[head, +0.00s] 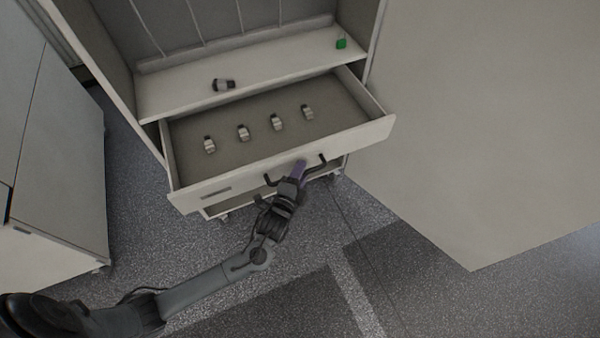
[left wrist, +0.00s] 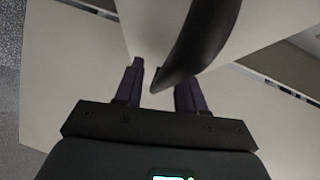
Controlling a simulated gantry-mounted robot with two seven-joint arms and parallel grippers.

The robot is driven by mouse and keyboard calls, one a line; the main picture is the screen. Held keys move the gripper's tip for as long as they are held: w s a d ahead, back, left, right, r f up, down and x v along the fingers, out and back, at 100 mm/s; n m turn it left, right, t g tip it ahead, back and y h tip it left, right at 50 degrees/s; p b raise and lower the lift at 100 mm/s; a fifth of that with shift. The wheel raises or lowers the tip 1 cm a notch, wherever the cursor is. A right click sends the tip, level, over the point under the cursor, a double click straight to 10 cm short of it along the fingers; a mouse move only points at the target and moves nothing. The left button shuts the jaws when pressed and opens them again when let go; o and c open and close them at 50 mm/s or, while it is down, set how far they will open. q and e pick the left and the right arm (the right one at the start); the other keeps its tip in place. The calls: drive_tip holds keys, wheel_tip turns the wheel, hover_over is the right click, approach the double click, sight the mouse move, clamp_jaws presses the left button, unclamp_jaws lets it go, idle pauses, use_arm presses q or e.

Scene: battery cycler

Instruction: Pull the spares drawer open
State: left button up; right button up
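The spares drawer (head: 290,153) is pulled well out of the white cabinet in the head view, its inside exposed. Several small silver-and-dark cells stand in a row in it, one of them a cell (head: 277,122) near the middle. The dark bar handle (head: 322,161) is on the drawer front. My left gripper (head: 300,170) is at the handle, its purple fingers overlapping the bar. In the left wrist view the fingers (left wrist: 162,88) are apart, and the black curved handle (left wrist: 200,42) passes close in front of the right finger. Contact cannot be told. My right gripper is out of view.
A shelf (head: 180,95) above the drawer bears a lying cell (head: 223,85) and a small green item (head: 341,43). A large pale cabinet (head: 480,120) stands at right, another (head: 60,170) at left. The floor in front is clear.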

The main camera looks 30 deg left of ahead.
use_arm(q)
drive_tip(key=p+v, duration=0.3)
drive_tip(key=v, duration=0.7)
drive_tip(key=shift+s, duration=0.4)
drive_tip(key=shift+s, duration=0.1)
